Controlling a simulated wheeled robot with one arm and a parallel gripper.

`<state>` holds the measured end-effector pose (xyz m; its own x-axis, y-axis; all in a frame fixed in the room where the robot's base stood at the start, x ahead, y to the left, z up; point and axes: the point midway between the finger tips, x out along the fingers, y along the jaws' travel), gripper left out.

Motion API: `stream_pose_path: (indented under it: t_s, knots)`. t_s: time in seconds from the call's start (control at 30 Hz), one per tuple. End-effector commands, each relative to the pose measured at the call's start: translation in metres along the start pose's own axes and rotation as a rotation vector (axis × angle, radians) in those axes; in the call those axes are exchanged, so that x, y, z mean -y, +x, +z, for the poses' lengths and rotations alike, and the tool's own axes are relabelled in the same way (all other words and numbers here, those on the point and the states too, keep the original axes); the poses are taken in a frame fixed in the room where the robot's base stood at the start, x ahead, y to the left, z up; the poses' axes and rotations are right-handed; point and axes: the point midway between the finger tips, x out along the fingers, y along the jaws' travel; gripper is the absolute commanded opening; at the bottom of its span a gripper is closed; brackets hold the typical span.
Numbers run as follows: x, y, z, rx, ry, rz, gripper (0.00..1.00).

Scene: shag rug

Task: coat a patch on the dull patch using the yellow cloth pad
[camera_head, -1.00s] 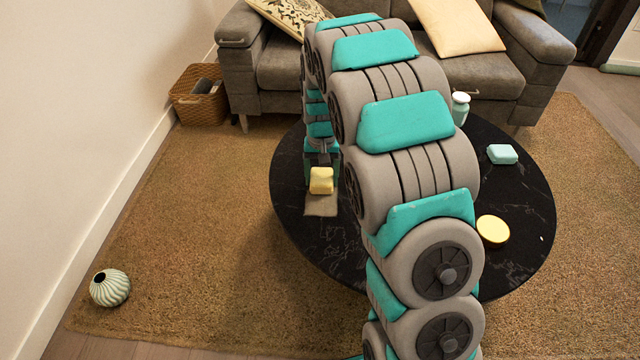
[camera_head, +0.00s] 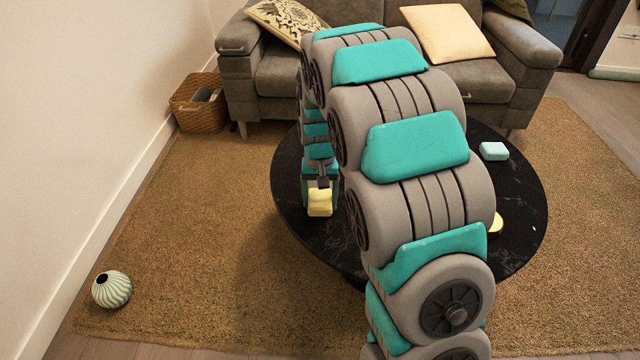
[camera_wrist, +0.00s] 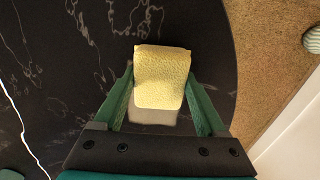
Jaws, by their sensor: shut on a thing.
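My gripper (camera_wrist: 160,82) is shut on the yellow cloth pad (camera_wrist: 161,78), with a finger on each side of it. In the head view the pad (camera_head: 320,203) is over the left part of the black round table, low at its top. The dull patch (camera_wrist: 152,117) shows as a pale grey-beige strip at the pad's near edge in the wrist view. The pad hides most of the patch. I cannot tell whether the pad touches the surface.
The black marbled table (camera_head: 290,190) stands on a brown shag rug (camera_head: 190,220). A pale green block (camera_head: 494,151) and a partly hidden yellow round thing (camera_head: 496,222) are on its right side. A striped vase (camera_head: 112,289) and a wicker basket (camera_head: 197,112) stand at left. A sofa (camera_head: 275,75) is behind.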

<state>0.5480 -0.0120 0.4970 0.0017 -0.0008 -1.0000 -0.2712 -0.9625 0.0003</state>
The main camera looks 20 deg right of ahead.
Motion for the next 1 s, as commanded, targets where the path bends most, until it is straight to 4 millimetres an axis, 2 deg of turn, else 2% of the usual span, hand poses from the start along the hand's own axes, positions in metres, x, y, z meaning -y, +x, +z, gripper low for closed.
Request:
stream_pose_path:
  t_s: [0.17,0.3,1.0]
  knots:
    - [-0.002,-0.001,0.007,0.0,0.0,0.0,0.22]
    - [-0.002,-0.025,0.007,-0.004,0.0,-0.001,0.22]
    - [-0.006,-0.081,0.016,0.0,-0.004,0.0,0.22]
